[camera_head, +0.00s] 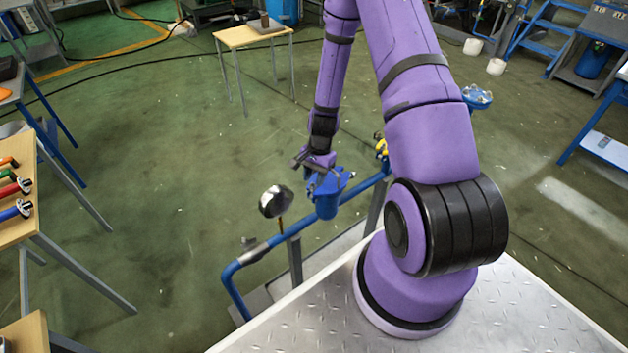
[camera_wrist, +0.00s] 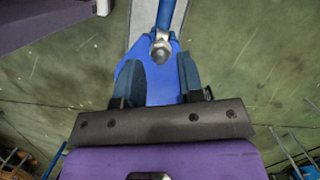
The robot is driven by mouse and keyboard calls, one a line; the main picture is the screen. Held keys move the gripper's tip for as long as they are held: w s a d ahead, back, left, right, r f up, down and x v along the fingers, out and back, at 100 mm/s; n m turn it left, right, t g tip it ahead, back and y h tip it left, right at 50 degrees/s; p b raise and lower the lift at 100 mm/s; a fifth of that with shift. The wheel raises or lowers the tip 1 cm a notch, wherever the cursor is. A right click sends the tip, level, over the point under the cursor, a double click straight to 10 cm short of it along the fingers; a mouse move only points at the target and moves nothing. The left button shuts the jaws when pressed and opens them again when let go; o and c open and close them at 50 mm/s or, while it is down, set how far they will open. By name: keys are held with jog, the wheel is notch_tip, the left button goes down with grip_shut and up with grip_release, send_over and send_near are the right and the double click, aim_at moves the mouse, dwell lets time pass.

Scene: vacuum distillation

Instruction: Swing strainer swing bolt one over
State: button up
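The blue strainer (camera_head: 328,196) sits on a blue pipe, in front of the plate I stand on. My gripper (camera_head: 308,166) is over the strainer's upper left side. In the wrist view, the two dark fingers of my gripper (camera_wrist: 161,75) stand apart, with the strainer's blue surface (camera_wrist: 160,88) showing between and beyond them. A metallic rounded bolt or nut (camera_wrist: 160,46) shows just beyond the fingertips, at the strainer's end near the pipe. I cannot tell whether it is swing bolt one, or whether the fingers touch anything.
The blue pipe (camera_head: 262,247) runs beside the metal plate (camera_head: 300,325). A round gauge (camera_head: 276,201) stands left of the strainer, and a yellow fitting (camera_head: 381,146) is right of it. A tool table (camera_head: 15,228) is at the left edge.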

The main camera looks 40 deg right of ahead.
jog(key=v, duration=0.9)
jog(key=shift+r, duration=0.2)
jog(key=s+a+r+n+t+h, duration=0.1)
jog(key=s+a+r+n, duration=0.2)
jog(key=r, duration=1)
jog(key=a+r+n+t+h, duration=0.15)
jog(key=a+r+n, duration=0.25)
jog(key=r, duration=0.9)
jog(key=s+a+r+n+t, duration=0.2)
jog(key=s+a+r+n, duration=0.1)
jog(key=s+r, duration=0.4)
jog(key=s+a+r+n+t, duration=0.1)
jog(key=s+a+r+n, duration=0.2)
jog(key=s+r, duration=0.4)
jog(key=s, duration=0.5)
jog(key=shift+n+t, duration=0.3)
jog(key=shift+t, duration=0.05)
jog(key=shift+w+r, duration=0.1)
